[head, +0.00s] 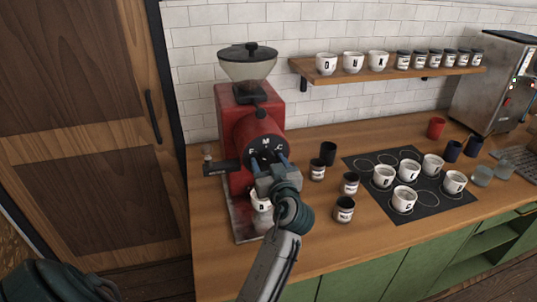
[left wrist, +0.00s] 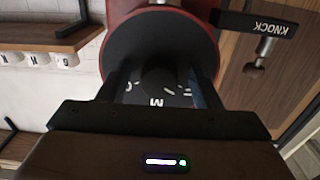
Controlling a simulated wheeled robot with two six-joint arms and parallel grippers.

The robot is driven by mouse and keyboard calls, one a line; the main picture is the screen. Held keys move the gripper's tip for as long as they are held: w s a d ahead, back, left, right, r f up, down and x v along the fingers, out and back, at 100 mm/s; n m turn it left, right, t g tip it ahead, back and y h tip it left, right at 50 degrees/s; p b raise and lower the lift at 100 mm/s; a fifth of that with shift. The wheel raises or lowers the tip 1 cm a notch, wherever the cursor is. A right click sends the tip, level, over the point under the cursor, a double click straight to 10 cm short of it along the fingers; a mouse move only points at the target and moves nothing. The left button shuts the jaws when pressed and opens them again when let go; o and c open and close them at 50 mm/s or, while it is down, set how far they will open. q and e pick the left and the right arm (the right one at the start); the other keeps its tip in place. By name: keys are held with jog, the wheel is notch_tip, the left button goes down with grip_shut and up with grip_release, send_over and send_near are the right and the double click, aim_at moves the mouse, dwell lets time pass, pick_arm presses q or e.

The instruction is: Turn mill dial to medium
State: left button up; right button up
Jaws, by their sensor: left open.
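The red mill (head: 226,105) stands on the wooden counter with a clear hopper (head: 248,68) on top. Its round black dial (head: 266,142) faces me, with white letters F, M and C along its upper edge. My left gripper (head: 267,168) is at the dial's front, fingers pointing at its face, and covers its lower part. In the left wrist view the open fingers (left wrist: 160,88) stand on either side of a dark round knob (left wrist: 158,78) at the middle of the dial (left wrist: 125,48). An M and tick marks show between them. The knob's pointer setting cannot be made out. My right gripper is out of view.
A white cup (head: 261,202) stands below the dial, partly behind my gripper. A KNOCK bar (head: 222,168) juts out left of the mill. Dark jars (head: 344,208) stand close on the right, then a black mat (head: 420,200) with several lettered cups. A shelf (head: 390,74) hangs behind.

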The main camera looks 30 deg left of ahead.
pick_arm(q)
jog(key=shift+s+d+r, duration=0.2)
jog(key=shift+d, duration=0.2)
jog(key=shift+c, duration=1.1)
jog(key=shift+s+r, duration=0.1)
jog(key=c, duration=0.8)
jog(key=shift+m, duration=0.7)
jog(key=m, duration=0.3)
jog(key=m+p, duration=0.1)
jog(key=m, duration=0.2)
jog(key=m+p, duration=0.2)
jog(key=m, duration=0.1)
jog(key=shift+m, duration=0.7)
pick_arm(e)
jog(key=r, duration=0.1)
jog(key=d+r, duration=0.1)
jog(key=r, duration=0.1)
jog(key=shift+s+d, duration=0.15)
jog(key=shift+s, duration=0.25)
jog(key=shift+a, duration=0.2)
